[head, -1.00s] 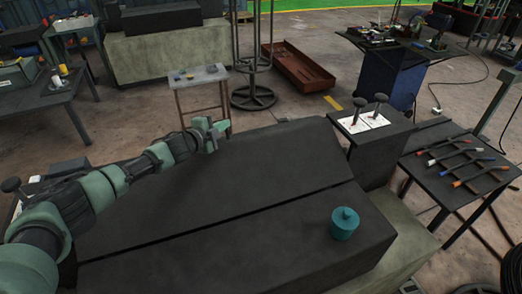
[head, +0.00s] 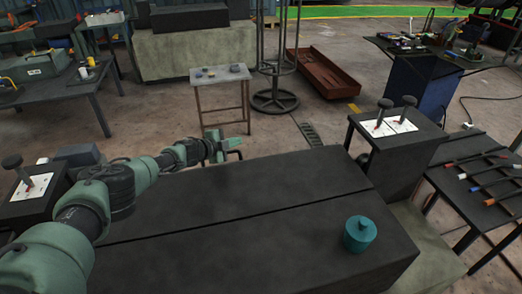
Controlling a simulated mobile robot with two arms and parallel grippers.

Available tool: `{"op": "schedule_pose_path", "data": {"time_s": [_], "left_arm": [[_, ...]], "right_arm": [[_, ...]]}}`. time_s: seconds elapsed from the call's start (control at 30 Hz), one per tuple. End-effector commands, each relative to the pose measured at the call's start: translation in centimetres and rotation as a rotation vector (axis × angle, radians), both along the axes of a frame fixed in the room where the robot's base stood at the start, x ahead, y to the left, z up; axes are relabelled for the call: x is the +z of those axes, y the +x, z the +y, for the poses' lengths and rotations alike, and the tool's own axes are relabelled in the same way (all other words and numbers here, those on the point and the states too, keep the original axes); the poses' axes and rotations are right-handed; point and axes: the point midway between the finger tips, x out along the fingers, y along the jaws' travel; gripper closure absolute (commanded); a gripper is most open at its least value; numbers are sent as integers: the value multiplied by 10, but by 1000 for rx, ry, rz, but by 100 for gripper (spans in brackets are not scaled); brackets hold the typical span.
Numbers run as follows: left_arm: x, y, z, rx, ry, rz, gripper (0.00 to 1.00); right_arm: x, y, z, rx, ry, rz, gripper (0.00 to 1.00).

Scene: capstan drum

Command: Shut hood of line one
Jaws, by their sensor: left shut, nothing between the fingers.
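A long dark cover (head: 265,185), which looks like the hood, lies across the middle of the head view. A thin dark seam separates it from the dark front block (head: 250,245). The two surfaces look nearly level at the seam; I cannot tell whether the hood is fully down. My left gripper (head: 233,148) is shut and empty at the hood's far edge, left of its middle. Whether it touches the hood is unclear. My right gripper is out of view.
A teal lidded pot (head: 360,234) stands on the front block's right end. Lever boxes stand at the right (head: 393,128) and left (head: 32,188). A side table (head: 490,185) holds several rods. A small table (head: 222,75) stands beyond the hood, with open floor around it.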

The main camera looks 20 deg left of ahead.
Motion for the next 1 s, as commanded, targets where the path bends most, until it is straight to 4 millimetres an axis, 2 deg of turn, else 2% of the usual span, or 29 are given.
{"op": "schedule_pose_path", "data": {"time_s": [0.03, 0.1, 0.3, 0.83, 1.0], "left_arm": [[-9, 0, 0, 0, -7, 13, 100], [-14, 1, 0, -1, -18, 30, 100], [-22, 0, 0, -1, -37, 58, 100], [-26, -3, -1, -3, -40, 68, 100], [-22, -13, 3, -4, -42, 71, 100]], "right_arm": [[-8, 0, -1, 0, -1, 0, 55], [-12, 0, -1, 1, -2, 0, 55], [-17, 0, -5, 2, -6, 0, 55], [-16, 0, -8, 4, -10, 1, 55], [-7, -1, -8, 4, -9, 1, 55]]}}
